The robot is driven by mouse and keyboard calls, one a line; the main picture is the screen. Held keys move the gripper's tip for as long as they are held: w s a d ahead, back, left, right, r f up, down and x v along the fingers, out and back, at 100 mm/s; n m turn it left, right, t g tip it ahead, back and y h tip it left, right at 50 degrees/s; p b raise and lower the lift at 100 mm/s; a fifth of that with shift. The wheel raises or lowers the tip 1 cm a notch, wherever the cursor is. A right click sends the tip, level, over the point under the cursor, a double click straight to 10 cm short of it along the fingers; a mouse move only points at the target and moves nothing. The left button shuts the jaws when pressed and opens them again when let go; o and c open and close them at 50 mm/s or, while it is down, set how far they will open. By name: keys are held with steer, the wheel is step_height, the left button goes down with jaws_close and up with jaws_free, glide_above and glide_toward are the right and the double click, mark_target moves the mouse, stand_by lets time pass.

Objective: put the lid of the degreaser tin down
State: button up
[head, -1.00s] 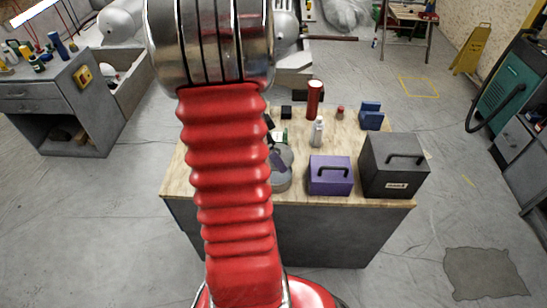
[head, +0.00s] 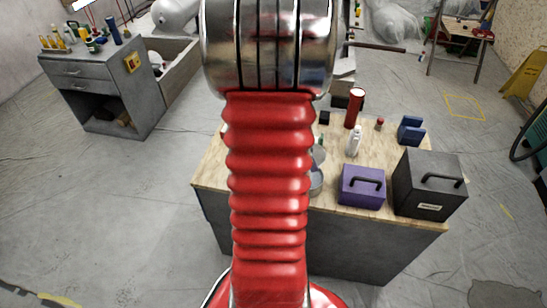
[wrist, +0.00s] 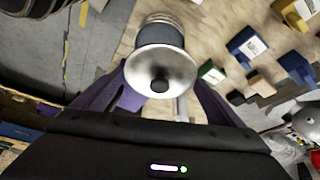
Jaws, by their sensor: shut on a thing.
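In the wrist view, a silver round lid with a black knob (wrist: 160,72) is between the two purple fingers of my gripper (wrist: 160,92), which is shut on it. A grey, silver-rimmed tin (wrist: 161,33) shows just beyond the lid, in line with it. I cannot tell whether lid and tin touch. In the head view, part of a grey round tin (head: 316,182) shows on the bench, beside my red arm sleeve. My arm hides most of the area around it, and the gripper itself is hidden there.
The wooden bench (head: 211,172) holds a purple box (head: 361,190), a dark grey box (head: 428,190), a white bottle (head: 354,141), a red cylinder (head: 354,108) and blue blocks (head: 411,131). A grey cabinet (head: 105,95) stands at left.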

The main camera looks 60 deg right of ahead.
steer(key=w+a+n+t, duration=0.2)
steer(key=w+a+n, duration=0.35)
steer(key=w, duration=0.45)
steer(key=w+a+n+t+h, duration=0.1)
steer(key=w+a+n+t, duration=0.1)
steer(key=w+a+n, duration=0.6)
steer(key=w+a+n+t, duration=0.1)
steer(key=w+a+n, duration=0.15)
steer(key=w, duration=1.05)
steer(key=w+a+n+t+y, duration=0.1)
steer(key=w+a+n, duration=0.3)
steer(key=a, duration=0.6)
steer(key=w+a+n+t+y, duration=0.1)
steer(key=w+a+n, duration=0.3)
steer(key=a, duration=0.6)
steer(key=w+a+r+n+t+y, duration=0.1)
steer(key=w+a+n, duration=0.3)
steer(key=a, duration=0.6)
steer(key=shift+w+n+y, duration=0.3)
steer(key=shift+w+y, duration=0.1)
steer(key=shift+w, duration=0.45)
